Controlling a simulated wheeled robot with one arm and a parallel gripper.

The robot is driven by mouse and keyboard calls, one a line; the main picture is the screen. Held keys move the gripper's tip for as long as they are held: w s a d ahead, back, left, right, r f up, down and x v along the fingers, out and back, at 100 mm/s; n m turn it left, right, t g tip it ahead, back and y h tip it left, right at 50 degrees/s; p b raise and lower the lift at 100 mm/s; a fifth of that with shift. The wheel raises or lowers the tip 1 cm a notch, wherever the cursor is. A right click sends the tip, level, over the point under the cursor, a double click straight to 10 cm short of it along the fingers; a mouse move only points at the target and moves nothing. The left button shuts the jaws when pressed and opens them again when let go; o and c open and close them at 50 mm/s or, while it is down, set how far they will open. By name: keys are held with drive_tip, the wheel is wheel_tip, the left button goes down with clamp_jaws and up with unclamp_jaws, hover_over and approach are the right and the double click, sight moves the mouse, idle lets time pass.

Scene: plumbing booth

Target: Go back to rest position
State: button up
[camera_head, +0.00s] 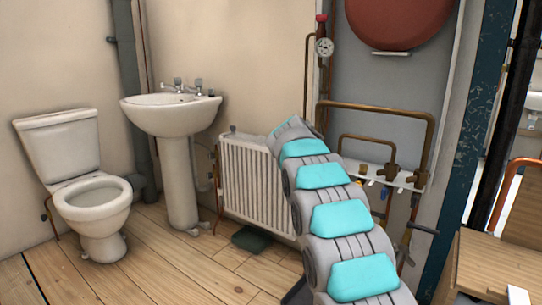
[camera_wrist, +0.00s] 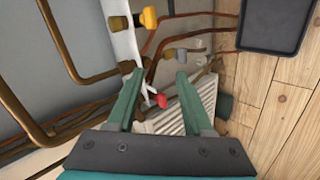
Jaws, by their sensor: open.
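My gripper (camera_wrist: 158,76) shows in the wrist view as two green fingers, spread apart with nothing clamped between them. A small red knob (camera_wrist: 160,100) on a white fitting shows in the gap between the fingers; I cannot tell how far beyond them it is. In the head view my arm reaches forward towards the radiator (camera_head: 250,178) and the pipework, and it hides the gripper. The ribbed radiator also shows between and beyond the fingers in the wrist view (camera_wrist: 198,98).
Copper pipes (camera_head: 385,108) and a white valve rail (camera_head: 383,177) are close right of my arm. A yellow-handled valve (camera_wrist: 149,18) is beyond the fingers. A sink (camera_head: 172,113) and toilet (camera_head: 92,200) stand left. A wooden bench (camera_head: 490,268) is right. Floor at front left is clear.

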drive_tip(key=s+d+f+m+g+y+p, duration=0.1)
drive_tip(key=s+d+m+g, duration=0.15)
drive_tip(key=s, duration=1.35)
drive_tip(key=s+d+f+m+g+y+p, duration=0.1)
drive_tip(key=s+m+g+y+p, duration=0.15)
drive_tip(key=s, duration=1.25)
drive_tip(key=s+a+f+m+g+y, duration=0.1)
drive_tip(key=s+a+f, duration=0.1)
drive_tip(key=s, duration=0.9)
drive_tip(key=s+a+f+m+g+y+p, duration=0.1)
drive_tip(key=s+a+f+g, duration=0.1)
drive_tip(key=s, duration=0.9)
drive_tip(key=s+a+f+m+g+y, duration=0.1)
drive_tip(key=s+a+f, duration=0.1)
drive_tip(key=s, duration=0.9)
drive_tip(key=shift+f+p, duration=0.3)
drive_tip(key=shift+f, duration=0.45)
drive_tip(key=shift+w, duration=0.1)
